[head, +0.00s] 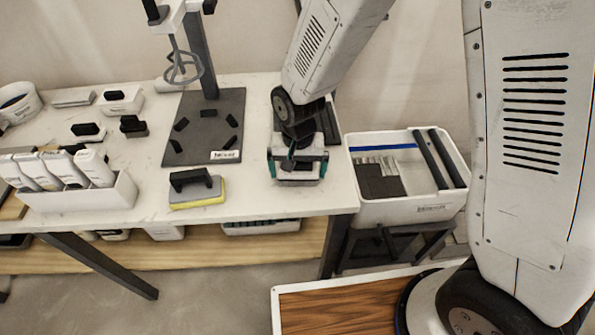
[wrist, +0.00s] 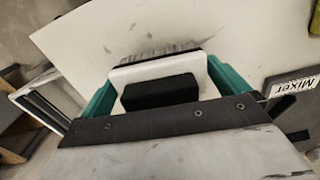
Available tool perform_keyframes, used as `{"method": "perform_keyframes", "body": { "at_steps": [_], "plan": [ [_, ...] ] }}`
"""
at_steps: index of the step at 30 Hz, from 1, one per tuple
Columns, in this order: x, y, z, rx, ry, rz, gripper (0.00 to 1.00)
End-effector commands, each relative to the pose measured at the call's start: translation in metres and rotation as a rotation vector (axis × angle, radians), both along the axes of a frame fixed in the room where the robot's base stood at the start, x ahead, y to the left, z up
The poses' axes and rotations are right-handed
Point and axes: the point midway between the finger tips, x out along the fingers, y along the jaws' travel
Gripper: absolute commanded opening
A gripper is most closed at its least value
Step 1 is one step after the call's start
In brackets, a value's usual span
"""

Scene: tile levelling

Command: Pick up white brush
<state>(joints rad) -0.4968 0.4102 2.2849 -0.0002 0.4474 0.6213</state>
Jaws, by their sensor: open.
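The white brush (wrist: 150,72) has a black block handle and dark bristles, and sits on the white table (head: 235,200) near its right front corner. My gripper (wrist: 163,90) is open, with one teal finger on each side of the brush. The brush lies between the fingers; I cannot tell whether they touch it. In the head view my gripper (head: 297,167) is low over the table and hides most of the brush (head: 297,178).
Left of my gripper is a yellow-and-grey sponge float (head: 197,190) with a black handle. Behind it is the dark mixer stand base (head: 205,125). A white bin (head: 405,207) stands just right of the table. A bottle rack (head: 75,195) is at the left.

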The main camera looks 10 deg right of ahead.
Motion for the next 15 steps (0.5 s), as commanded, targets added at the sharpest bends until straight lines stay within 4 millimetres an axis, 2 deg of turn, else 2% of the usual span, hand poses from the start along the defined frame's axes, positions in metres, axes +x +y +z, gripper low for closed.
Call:
{"method": "perform_keyframes", "body": {
  "at_steps": [3, 9, 10, 13, 14, 15],
  "plan": [
    [0.0001, -0.0001, -0.0069, 0.000, -0.001, 0.000, 1.00],
    [0.0002, -0.0001, -0.0070, 0.001, -0.001, 0.000, 1.00],
    [0.0002, -0.0001, -0.0070, 0.001, -0.001, 0.000, 0.94],
    [0.0001, -0.0001, -0.0070, 0.001, -0.001, 0.000, 0.67],
    [0.0001, -0.0001, -0.0069, 0.001, -0.001, 0.000, 0.62],
    [0.0002, 0.0000, -0.0068, 0.001, -0.001, 0.000, 0.62]
  ]
}}
